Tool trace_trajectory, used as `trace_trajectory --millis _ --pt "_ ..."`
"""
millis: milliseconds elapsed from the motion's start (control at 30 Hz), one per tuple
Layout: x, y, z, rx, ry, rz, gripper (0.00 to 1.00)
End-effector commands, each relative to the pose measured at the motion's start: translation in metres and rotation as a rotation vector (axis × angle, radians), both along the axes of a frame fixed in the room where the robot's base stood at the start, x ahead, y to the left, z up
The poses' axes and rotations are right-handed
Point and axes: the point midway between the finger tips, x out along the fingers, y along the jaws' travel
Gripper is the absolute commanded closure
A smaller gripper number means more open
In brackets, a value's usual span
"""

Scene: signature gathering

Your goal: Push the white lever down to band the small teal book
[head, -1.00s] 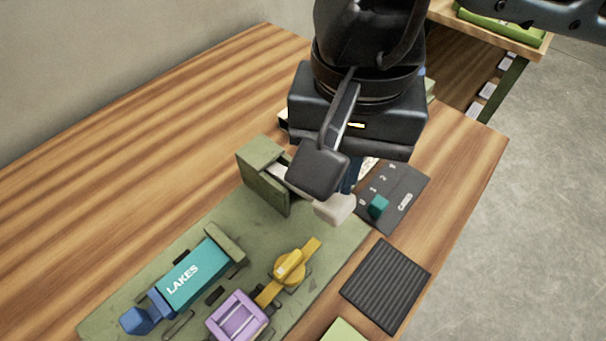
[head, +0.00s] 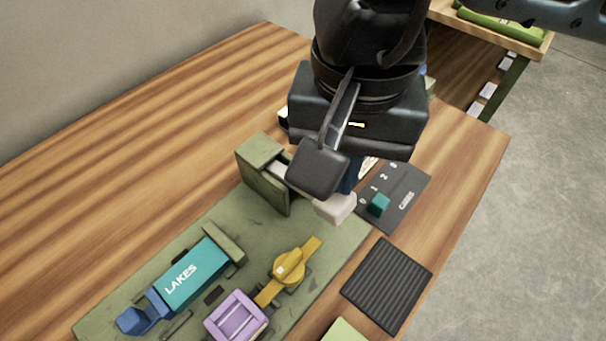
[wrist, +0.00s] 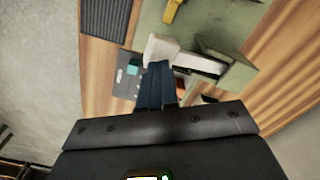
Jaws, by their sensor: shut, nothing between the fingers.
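The white lever (head: 335,208) has a pale block-shaped end beside a green post (head: 265,172); my arm hides part of its bar. In the wrist view the lever's white end (wrist: 160,50) is right at the tips of my gripper (wrist: 156,68). My gripper (head: 349,180) is shut and empty, pointing down at the lever's end; it looks in contact, but I cannot be sure. The small teal book (head: 192,275), marked LAKES, lies on the green base plate (head: 215,225) at lower left, between a blue piece (head: 140,318) and a green block (head: 225,243).
A yellow knob (head: 288,268) and a purple frame (head: 236,316) sit on the plate. A dark numbered panel (head: 405,195) with a teal slider (head: 378,204) lies to the right, a ribbed black mat (head: 387,286) below it. The table's left side (head: 140,165) is clear.

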Motion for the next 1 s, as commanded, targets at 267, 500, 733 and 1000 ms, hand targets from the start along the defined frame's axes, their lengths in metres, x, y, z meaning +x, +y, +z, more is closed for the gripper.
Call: trace_trajectory --millis 267,500,733,1000 --pt "0.0 0.0 -0.005 0.0 0.0 0.0 1.0" --pt "0.0 0.0 -0.008 0.0 0.0 0.0 1.0" --pt "0.0 0.0 -0.012 0.0 0.0 0.0 1.0" --pt "0.0 0.0 -0.016 0.0 0.0 0.0 1.0"
